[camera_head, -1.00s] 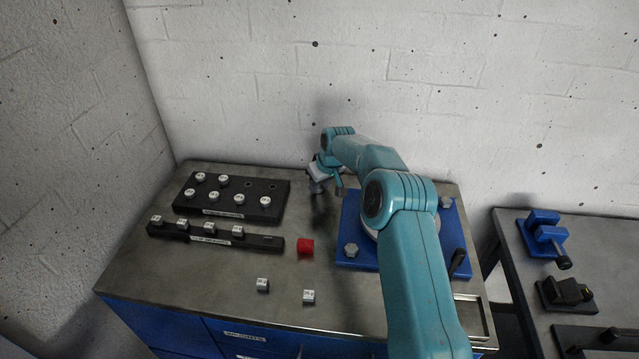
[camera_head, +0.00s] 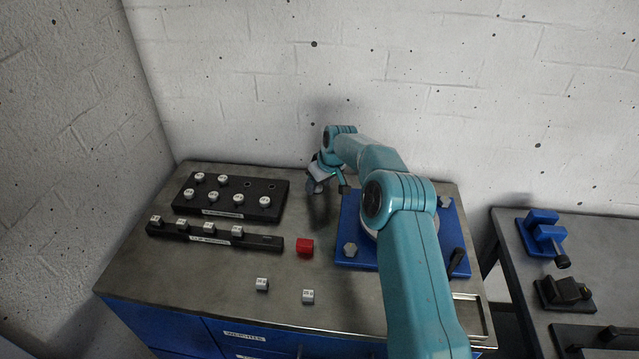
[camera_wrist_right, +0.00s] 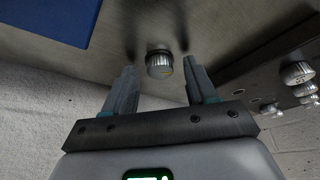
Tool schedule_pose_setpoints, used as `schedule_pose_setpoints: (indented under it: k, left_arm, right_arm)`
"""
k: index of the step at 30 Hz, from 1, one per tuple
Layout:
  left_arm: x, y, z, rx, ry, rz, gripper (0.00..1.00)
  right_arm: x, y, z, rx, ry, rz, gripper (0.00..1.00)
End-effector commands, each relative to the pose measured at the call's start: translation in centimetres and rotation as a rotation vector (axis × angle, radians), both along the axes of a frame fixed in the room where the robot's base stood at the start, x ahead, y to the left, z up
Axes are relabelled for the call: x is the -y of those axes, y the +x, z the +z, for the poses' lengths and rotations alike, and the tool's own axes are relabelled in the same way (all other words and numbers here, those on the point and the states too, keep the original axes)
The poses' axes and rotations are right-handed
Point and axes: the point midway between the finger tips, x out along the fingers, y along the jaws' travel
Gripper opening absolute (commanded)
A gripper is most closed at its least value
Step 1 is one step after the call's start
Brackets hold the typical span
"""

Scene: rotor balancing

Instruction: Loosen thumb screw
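In the right wrist view, a silver ribbed thumb screw (camera_wrist_right: 159,65) with a dark collar stands on the grey metal surface. My right gripper (camera_wrist_right: 160,82) is open, with one finger on each side of the screw and a visible gap on both sides. In the head view, my right gripper (camera_head: 328,184) is low over the bench top (camera_head: 200,272), left of the blue plate's far corner. I cannot make out the thumb screw there; the gripper seems to hide it. My left gripper is not in view.
A blue plate (camera_head: 352,225) with bolts lies partly under my right arm. A black block (camera_head: 275,188) with several silver knobs, a black rail (camera_head: 265,241), a red cube (camera_head: 305,247) and two small weights (camera_head: 262,284) lie left. A wall stands close behind.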

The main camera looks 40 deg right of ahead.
Motion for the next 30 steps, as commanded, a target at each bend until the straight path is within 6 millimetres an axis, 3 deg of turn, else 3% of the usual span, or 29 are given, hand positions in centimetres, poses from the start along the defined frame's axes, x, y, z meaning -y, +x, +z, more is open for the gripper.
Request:
schedule_pose_setpoints:
  k: [8,21,25,30]
  left_arm:
    - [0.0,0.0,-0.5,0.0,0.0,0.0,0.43]
    - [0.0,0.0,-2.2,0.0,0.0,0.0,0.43]
    - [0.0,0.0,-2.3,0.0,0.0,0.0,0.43]
    - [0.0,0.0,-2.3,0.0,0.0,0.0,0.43]
  right_arm:
    - [0.0,-0.5,1.2,0.002,-0.001,0.0,0.57]
    - [-0.5,-4.7,11.4,0.003,-0.002,-0.001,0.57]
    - [-0.6,-5.6,13.5,0.003,-0.001,0.0,0.57]
    - [-0.6,-6.2,14.9,0.0,0.0,0.0,0.57]
